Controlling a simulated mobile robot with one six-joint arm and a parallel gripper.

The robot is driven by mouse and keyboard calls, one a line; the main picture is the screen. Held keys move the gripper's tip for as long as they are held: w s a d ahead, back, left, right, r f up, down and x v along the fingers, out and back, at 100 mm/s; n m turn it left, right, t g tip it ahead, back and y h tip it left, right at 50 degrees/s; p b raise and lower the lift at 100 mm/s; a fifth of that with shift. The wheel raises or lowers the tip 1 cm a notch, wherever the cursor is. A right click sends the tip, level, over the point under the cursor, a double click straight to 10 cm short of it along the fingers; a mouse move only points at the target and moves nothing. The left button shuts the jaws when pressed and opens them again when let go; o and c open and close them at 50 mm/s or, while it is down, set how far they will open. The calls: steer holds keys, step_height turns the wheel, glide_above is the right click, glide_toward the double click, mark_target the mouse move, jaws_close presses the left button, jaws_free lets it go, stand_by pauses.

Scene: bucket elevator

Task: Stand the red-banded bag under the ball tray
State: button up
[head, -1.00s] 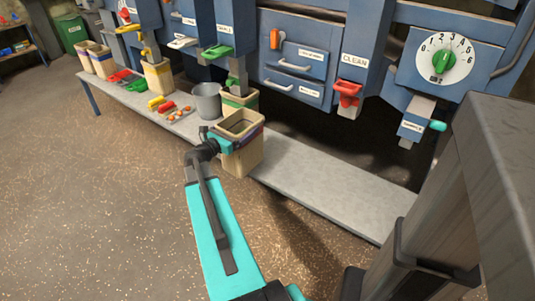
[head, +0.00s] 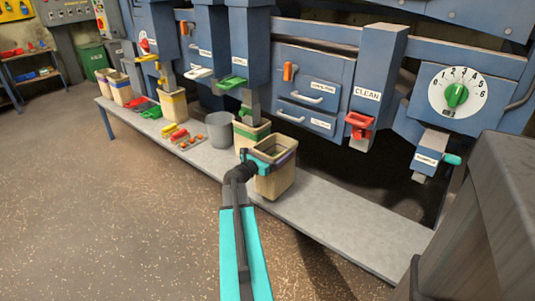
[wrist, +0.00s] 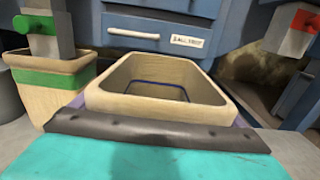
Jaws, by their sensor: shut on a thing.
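My gripper (head: 256,166) is shut on the near wall of a tan, open-topped bag (head: 275,182) with a purple band near its rim. In the wrist view my dark jaw bar (wrist: 155,132) crosses the front of this bag (wrist: 155,105), which looks empty and upright. I cannot tell whether its base touches the bench. I cannot make out a red band on any bag. The lower blue drawer (head: 300,114) behind it has a white handle and a label that seems to start with "BALL" in the wrist view (wrist: 150,42).
A green-banded bag (head: 247,135) stands close left of the held bag, under a green-handled spout (head: 233,82). The bench (head: 345,223) is clear to the right, below the red-handled CLEAN spout (head: 359,122).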

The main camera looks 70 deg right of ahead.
mark_target(289, 143)
steer(key=shift+s+d+r, duration=0.1)
steer(key=shift+s+d, duration=0.4)
steer(key=shift+d, duration=0.25)
steer(key=shift+s+d, duration=0.5)
steer(key=shift+d, duration=0.25)
steer(key=shift+s+d, duration=0.45)
steer(key=shift+d, duration=0.15)
step_height(289, 143, down, 4)
steer(key=shift+a+r+b, duration=0.1)
steer(key=shift+r+b, duration=0.1)
steer(key=shift+b, duration=0.4)
steer(key=o, duration=1.8)
steer(key=shift+f, duration=0.2)
steer(key=shift+c, duration=0.2)
steer(key=shift+w, duration=0.1)
